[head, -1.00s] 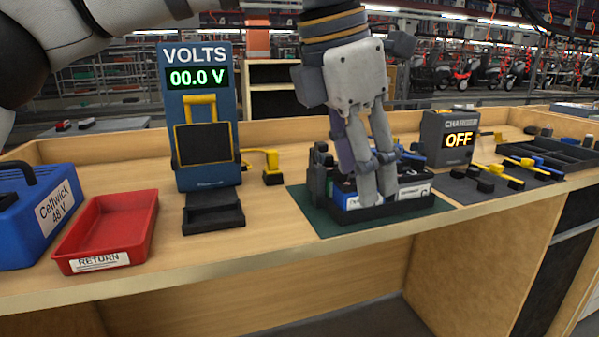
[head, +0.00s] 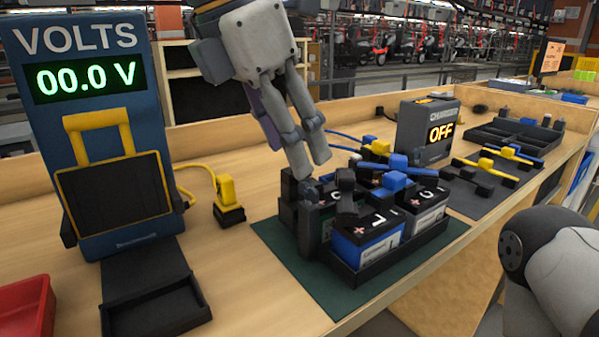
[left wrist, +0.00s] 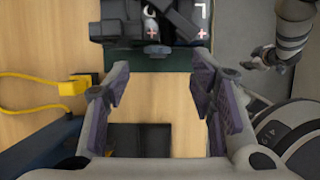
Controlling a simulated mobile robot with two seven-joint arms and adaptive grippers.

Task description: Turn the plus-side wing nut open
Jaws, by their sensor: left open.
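A dark tray (head: 345,275) holds several black batteries, one with a blue-and-white label (head: 372,246) and a red plus mark on top. Dark knob-like parts (head: 346,182) and a blue wing-shaped part (head: 394,182) sit over the battery tops. I cannot tell which is the plus-side wing nut. My left gripper (head: 311,163) points down above the tray's left end. In the left wrist view the left gripper (left wrist: 160,92) is open and empty, with battery tops and red plus marks (left wrist: 152,33) beyond its fingertips. A grey gripper-like part (left wrist: 268,58), probably my right gripper, shows there at upper right.
The voltmeter (head: 105,130) reads 00.0 V at left, with a yellow plug (head: 228,195) beside it. The charger (head: 425,130) reads OFF behind the tray. A red bin (head: 25,308) is at lower left.

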